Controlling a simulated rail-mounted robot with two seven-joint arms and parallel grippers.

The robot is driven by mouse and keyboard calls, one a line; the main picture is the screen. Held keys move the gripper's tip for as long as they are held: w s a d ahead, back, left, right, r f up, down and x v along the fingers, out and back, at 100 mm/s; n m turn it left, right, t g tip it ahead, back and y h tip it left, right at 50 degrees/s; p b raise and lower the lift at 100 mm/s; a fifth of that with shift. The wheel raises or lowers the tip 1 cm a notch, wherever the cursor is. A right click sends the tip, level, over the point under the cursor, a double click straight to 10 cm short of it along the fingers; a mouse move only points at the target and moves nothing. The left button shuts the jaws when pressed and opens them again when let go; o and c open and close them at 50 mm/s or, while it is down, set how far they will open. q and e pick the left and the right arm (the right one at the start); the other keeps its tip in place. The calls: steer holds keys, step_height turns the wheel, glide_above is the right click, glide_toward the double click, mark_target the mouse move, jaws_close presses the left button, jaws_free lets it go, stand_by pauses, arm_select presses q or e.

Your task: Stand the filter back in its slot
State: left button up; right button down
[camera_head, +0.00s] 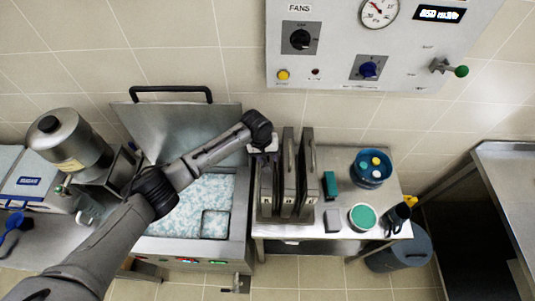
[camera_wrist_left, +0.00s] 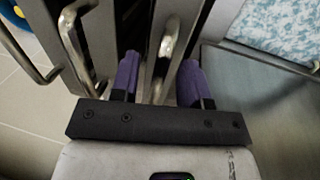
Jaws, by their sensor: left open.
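Several dark flat filters with metal handles stand upright side by side in a rack (camera_head: 290,225) on the steel side table. They are the left filter (camera_head: 266,190), the middle filter (camera_head: 288,178) and the right filter (camera_head: 306,182). My left gripper (camera_head: 263,153) is over the top of the left filter. In the left wrist view its two purple fingers (camera_wrist_left: 159,80) are apart, with a metal handle (camera_wrist_left: 167,45) between them. I cannot tell whether either finger touches it. The lower part of the left filter and its slot are partly hidden. My right gripper is not in view.
Left of the rack is an open vat (camera_head: 190,222) of bluish-white liquid with a raised lid (camera_head: 180,125). Right of the rack are a green box (camera_head: 331,184), a grey block (camera_head: 333,221), a green-topped tub (camera_head: 362,217) and a blue bowl (camera_head: 372,180). A control panel hangs above.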

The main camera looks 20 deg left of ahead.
arm_select(q)
step_height(320, 180, up, 14)
steer(key=a+b, duration=0.2)
steer(key=shift+s+a, duration=0.25)
steer(key=shift+s, duration=0.15)
steer(key=shift+f, duration=0.1)
